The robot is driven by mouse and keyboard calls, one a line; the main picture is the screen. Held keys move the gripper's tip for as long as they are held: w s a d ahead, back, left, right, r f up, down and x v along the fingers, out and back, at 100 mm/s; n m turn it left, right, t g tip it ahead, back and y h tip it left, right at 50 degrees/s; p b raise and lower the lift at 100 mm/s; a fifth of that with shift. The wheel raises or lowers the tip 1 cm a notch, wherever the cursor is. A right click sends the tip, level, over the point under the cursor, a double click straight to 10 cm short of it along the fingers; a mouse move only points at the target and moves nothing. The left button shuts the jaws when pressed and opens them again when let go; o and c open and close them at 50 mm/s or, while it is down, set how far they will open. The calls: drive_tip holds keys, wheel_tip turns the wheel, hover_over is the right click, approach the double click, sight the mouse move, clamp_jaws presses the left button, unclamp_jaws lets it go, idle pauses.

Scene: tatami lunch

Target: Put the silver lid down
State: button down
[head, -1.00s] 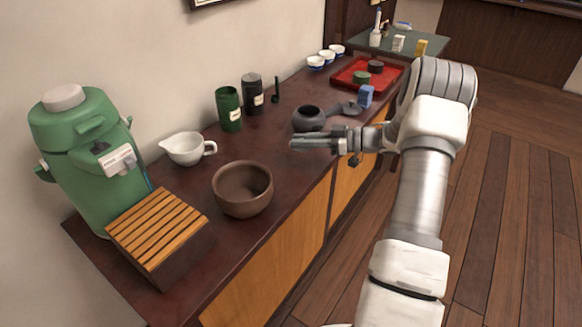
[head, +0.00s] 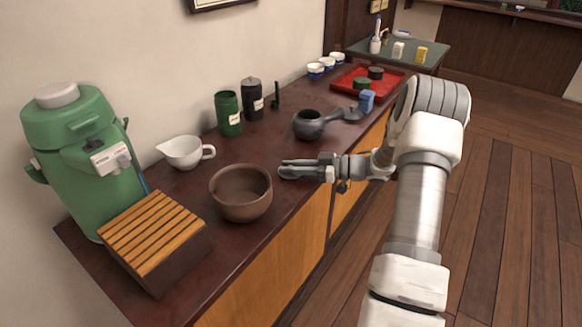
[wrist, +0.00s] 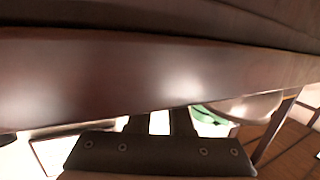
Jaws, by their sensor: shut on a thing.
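My gripper (head: 284,172) is shut, low over the brown counter just right of the brown bowl and apart from it. A small grey piece, which I take for the silver lid (head: 294,176), shows at its fingers; its outline is hard to separate from them. I cannot tell whether it touches the counter. In the wrist view the gripper's two dark fingers (wrist: 159,123) reach toward a broad, shiny brown band, and the lid cannot be made out clearly. The green canister (head: 228,115) stands near the wall with no lid visible on it.
The brown bowl (head: 240,193) is close on the left. A white pitcher (head: 183,152) is near the wall. The counter (head: 262,150) is clear between bowl and teapot; its front edge is near.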

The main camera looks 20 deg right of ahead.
drive_tip(key=c, duration=0.8)
unclamp_jaws()
drive_tip(key=shift+f, duration=0.1)
drive_tip(key=shift+d+r, duration=0.1)
drive_tip(key=shift+r, duration=0.2)
drive_tip(key=p+v, duration=0.3)
drive_tip(key=v, duration=0.9)
drive_tip(key=shift+f, duration=0.15)
